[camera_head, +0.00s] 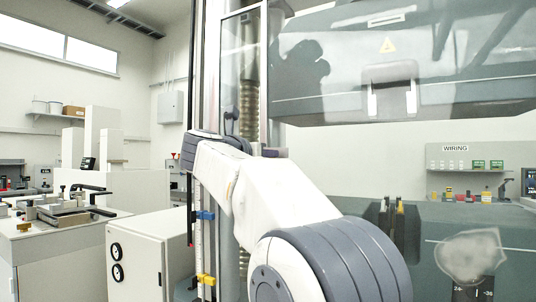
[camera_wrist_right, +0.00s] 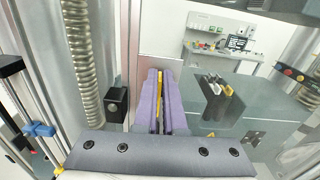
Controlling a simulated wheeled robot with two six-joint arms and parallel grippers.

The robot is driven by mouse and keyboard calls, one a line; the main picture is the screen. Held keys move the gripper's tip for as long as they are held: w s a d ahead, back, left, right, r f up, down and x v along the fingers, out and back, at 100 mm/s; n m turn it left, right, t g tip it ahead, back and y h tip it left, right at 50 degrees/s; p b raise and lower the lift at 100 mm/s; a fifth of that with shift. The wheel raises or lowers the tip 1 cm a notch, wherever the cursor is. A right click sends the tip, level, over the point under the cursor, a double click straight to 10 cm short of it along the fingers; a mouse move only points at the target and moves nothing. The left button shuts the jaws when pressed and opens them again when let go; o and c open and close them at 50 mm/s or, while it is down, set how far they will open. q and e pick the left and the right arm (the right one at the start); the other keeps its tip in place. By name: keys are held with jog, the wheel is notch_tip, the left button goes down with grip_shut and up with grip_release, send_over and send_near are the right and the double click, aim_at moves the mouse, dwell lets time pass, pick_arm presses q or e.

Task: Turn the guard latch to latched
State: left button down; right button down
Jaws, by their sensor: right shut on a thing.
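My right gripper (camera_wrist_right: 159,88) shows in the right wrist view with its two purple fingers shut on a thin yellow piece (camera_wrist_right: 160,86), which appears to be the handle of the guard latch. The fingers hide most of it, so its turn angle cannot be read. The fingers are close to the clear guard panel beside the machine column. In the head view my right arm reaches up to the guard frame (camera_head: 241,75), and its fingertips are hard to make out there. My left gripper is in neither view.
Dark grips (camera_wrist_right: 215,97) stand to the right. In the head view a white cabinet (camera_head: 135,262) and a side bench (camera_head: 60,240) are at left.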

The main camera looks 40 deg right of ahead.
jog(key=shift+w+a+f+n+p, duration=0.15)
jog(key=shift+w+f+n+p, duration=0.3)
jog(key=shift+n+p, duration=1.8)
jog(key=shift+w+a+f+n+p, duration=0.3)
jog(key=shift+n+p, duration=0.55)
jog(key=shift+n, duration=2.75)
jog(key=shift+w+a+f+n+p, duration=0.1)
jog(key=shift+w+f+n+p, duration=0.45)
jog(key=shift+n+p, duration=1.7)
jog(key=shift+f+n+b, duration=0.1)
jog(key=shift+n+b, duration=0.6)
jog(key=c, duration=1)
grip_release()
jog(key=shift+d, duration=0.1)
